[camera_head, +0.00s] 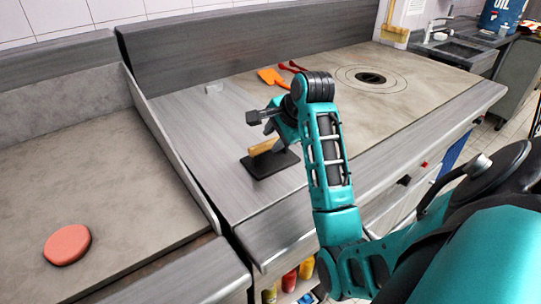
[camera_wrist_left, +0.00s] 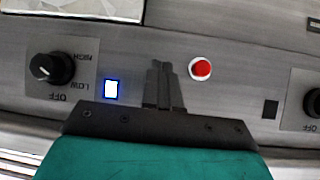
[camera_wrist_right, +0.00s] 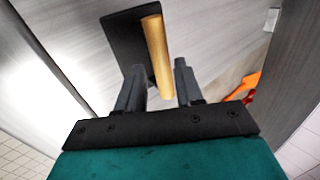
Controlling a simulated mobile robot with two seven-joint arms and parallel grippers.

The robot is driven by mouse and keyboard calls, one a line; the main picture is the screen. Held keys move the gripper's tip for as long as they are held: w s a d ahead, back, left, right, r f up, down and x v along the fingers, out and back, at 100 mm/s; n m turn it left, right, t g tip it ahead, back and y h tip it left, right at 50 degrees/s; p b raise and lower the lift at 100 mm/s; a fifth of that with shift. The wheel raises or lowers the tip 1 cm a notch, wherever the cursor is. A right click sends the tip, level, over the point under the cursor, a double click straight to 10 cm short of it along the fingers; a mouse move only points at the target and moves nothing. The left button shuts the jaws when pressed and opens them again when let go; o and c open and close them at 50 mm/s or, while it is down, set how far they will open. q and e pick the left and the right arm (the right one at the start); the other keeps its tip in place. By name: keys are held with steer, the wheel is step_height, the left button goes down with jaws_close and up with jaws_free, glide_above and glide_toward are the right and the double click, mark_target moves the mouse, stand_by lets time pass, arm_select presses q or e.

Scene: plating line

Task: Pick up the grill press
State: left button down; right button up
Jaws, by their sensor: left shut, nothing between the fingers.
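The grill press, a black plate (camera_head: 270,164) with a wooden handle (camera_head: 263,147), lies on the steel counter beside the griddle divider. In the right wrist view the handle (camera_wrist_right: 157,50) shows ahead of and between the fingers, with the dark plate (camera_wrist_right: 124,42) behind it. My right gripper (camera_head: 262,121) is open and empty above the press; it seems apart from the handle. My left gripper (camera_wrist_left: 162,68) shows only in the left wrist view. It is shut and empty, in front of a panel with knobs.
A raw patty (camera_head: 68,244) lies on the left griddle (camera_head: 110,180). A metal divider (camera_head: 170,145) stands left of the press. An orange spatula (camera_head: 272,77) and red tongs (camera_head: 293,67) lie behind my right arm. A red button (camera_wrist_left: 201,68) is on the panel near my left gripper.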

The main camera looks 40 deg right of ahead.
mark_target(271, 142)
steer(key=shift+x, duration=2.75)
steer(key=shift+d, duration=0.15)
steer(key=shift+c, duration=0.2)
jaws_close()
steer(key=shift+r, duration=0.15)
